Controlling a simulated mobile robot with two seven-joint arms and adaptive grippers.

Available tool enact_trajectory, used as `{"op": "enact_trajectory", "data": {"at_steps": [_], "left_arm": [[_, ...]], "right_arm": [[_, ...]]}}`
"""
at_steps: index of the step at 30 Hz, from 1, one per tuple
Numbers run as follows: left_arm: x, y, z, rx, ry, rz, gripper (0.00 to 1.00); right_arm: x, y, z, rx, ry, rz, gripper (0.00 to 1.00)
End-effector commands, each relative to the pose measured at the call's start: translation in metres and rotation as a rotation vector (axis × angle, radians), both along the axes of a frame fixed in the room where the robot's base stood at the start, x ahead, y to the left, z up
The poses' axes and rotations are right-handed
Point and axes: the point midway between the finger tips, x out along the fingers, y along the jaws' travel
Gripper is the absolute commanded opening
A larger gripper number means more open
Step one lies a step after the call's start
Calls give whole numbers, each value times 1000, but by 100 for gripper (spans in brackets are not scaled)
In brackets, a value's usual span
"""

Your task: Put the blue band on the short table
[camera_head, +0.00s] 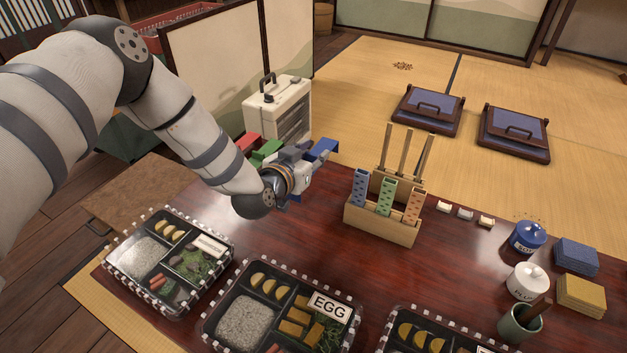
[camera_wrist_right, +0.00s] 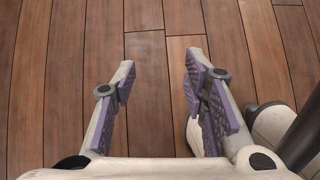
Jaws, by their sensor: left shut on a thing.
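The blue band (camera_head: 323,147) is at the fingertips of my left gripper (camera_head: 311,165), above the far edge of the dark red lacquered table (camera_head: 310,228). My left gripper is shut on it; the fingers hide part of the band. A small brown wooden surface (camera_head: 140,188), which looks like the short table, is at the left of the lacquered table, partly behind a bento box. My right gripper (camera_wrist_right: 160,68) is open and empty above the plank floor in the right wrist view.
A red band (camera_head: 247,141) and a green band (camera_head: 263,153) are behind my left wrist. A white case (camera_head: 276,107) stands behind them. Bento boxes (camera_head: 170,260) line the near edge. A wooden holder (camera_head: 381,222) with patterned upright pieces stands right of the left gripper.

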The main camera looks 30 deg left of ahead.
Motion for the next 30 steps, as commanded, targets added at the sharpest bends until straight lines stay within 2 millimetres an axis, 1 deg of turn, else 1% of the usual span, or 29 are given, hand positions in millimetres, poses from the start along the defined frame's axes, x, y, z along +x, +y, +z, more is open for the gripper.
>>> {"op": "enact_trajectory", "data": {"at_steps": [1, 3, 8, 10, 11, 13, 15, 21, 26, 27, 28, 29, 30], "left_arm": [[6, 5, -27, 1, 14, 1, 8], [15, 12, -39, 1, 12, 0, 8], [27, 18, -48, -1, 7, -2, 8], [30, 21, -55, -1, 8, -1, 8], [33, 24, -59, -1, 8, 0, 8], [32, 23, -76, -1, 12, -2, 8], [33, 23, -87, -2, 11, -2, 8], [33, 23, -84, -1, 5, -2, 8], [33, 22, -88, 0, 6, -2, 8], [33, 22, -87, -1, 5, -2, 40], [33, 22, -87, -1, 5, -2, 47], [33, 22, -87, -1, 5, -2, 51], [33, 22, -87, -1, 5, -2, 51]], "right_arm": [[-5, 0, -11, 1, 26, 2, 40], [-10, -1, -17, 1, 46, 5, 40], [-14, -1, -22, 3, 64, 7, 40], [-15, -1, -25, 4, 72, 8, 40], [-17, -2, -27, 4, 78, 9, 40], [-19, -2, -32, 4, 91, 11, 40], [-21, -2, -35, 5, 102, 11, 40], [-21, -2, -33, 5, 101, 11, 40], [-22, -2, -34, 5, 104, 13, 40], [-22, -2, -34, 6, 103, 12, 40], [-22, -2, -34, 5, 103, 13, 40], [-22, -2, -34, 6, 103, 12, 40], [-22, -2, -34, 6, 103, 12, 40]]}}
